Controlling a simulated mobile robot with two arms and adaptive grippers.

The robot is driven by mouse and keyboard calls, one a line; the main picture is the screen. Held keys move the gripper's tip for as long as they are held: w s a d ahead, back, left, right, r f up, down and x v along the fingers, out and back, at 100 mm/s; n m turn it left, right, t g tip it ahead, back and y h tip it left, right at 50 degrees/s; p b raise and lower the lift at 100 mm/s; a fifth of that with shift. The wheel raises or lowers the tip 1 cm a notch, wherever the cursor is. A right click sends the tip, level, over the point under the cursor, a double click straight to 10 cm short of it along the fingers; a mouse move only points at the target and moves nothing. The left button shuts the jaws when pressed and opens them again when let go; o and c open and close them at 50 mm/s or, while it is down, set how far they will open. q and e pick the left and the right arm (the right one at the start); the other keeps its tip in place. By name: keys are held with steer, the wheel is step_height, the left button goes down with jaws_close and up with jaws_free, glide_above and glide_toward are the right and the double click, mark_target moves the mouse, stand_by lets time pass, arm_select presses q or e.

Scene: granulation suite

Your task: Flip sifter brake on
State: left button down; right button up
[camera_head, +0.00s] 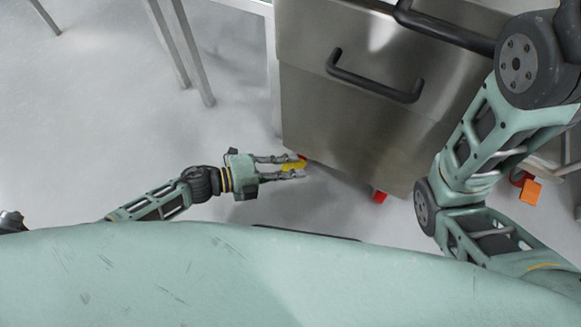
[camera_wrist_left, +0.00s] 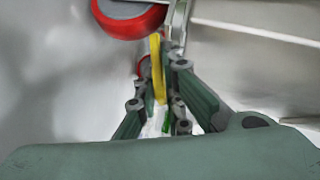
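A steel unit (camera_head: 345,115) on red casters stands right of centre in the head view; I take it to be the sifter. A yellow brake lever (camera_head: 292,163) sits by the red caster (camera_head: 302,156) at its near left corner. My left gripper (camera_head: 302,166) reaches in from the left at this corner, its fingers apart on either side of the lever. In the left wrist view the lever (camera_wrist_left: 157,68) stands upright beyond and between the fingers, by a red wheel (camera_wrist_left: 130,20). I cannot tell whether the fingers touch it. My right gripper is out of view.
A black handle (camera_head: 375,80) juts from the steel unit. Another red caster (camera_head: 379,197) shows under its near right corner. An orange part (camera_head: 530,191) is at the right, beyond my right arm. Metal legs (camera_head: 185,50) stand at the back left. The floor at the left is clear.

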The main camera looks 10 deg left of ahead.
arm_select(q)
steer(key=shift+f+b, duration=0.25)
steer(key=shift+b, duration=0.2)
step_height(320, 180, down, 2)
steer(key=m+t+h+b, duration=0.1)
steer(key=m+h+b, duration=0.1)
steer(key=b, duration=0.6)
steer(key=shift+m+t+h, duration=0.3)
steer(key=shift+m+h, duration=0.1)
steer(key=shift+r+m+h, duration=0.15)
steer(key=shift+m+h, duration=0.15)
steer(key=shift+m, duration=0.1)
